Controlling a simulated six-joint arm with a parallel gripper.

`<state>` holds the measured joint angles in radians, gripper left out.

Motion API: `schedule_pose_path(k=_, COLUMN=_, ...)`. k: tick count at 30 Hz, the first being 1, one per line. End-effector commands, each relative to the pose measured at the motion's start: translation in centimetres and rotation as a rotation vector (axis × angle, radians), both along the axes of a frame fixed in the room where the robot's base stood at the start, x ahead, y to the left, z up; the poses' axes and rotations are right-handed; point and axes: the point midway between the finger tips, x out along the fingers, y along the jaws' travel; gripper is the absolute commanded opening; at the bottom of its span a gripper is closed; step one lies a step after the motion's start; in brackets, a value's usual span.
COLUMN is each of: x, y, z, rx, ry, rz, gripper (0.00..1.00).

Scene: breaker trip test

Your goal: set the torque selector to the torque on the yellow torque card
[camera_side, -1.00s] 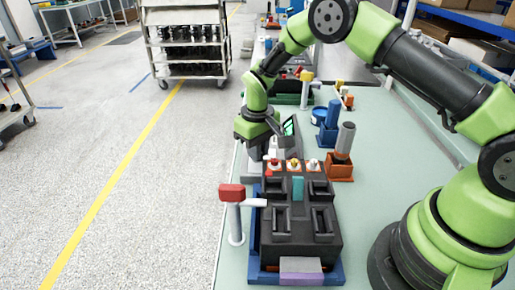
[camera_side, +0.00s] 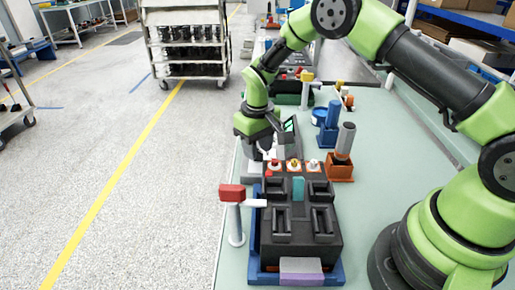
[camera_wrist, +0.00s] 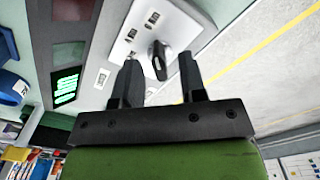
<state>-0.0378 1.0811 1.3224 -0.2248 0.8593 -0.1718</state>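The torque selector is most likely the dark grey knob (camera_wrist: 158,58) on a pale plate (camera_wrist: 125,45) with small printed labels, which are too small to read. My gripper (camera_wrist: 160,66) is open in the wrist view, one finger on each side of the knob. I cannot tell whether either finger touches it. In the side view my gripper (camera_side: 264,148) points down at the back end of the black fixture, and the knob is hidden there. I cannot make out a yellow torque card in either view.
A lit green display (camera_wrist: 67,85) sits beside the plate. The black fixture (camera_side: 298,220) stands in front, with a red-headed clamp (camera_side: 232,192) at its left. A grey cylinder in an orange-brown holder (camera_side: 341,172) and a blue cylinder (camera_side: 331,115) stand to the right.

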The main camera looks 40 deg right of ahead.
Motion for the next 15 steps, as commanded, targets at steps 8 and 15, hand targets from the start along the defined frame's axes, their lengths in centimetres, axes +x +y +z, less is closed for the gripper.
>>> schedule_pose_path(k=8, x=0.1, y=0.0, z=5.6, rx=0.001, ry=-0.007, rz=-0.001, gripper=0.38)
schedule_pose_path(k=15, x=0.0, y=0.0, z=8.6, rx=0.0, ry=-0.003, rz=-0.001, gripper=0.38)
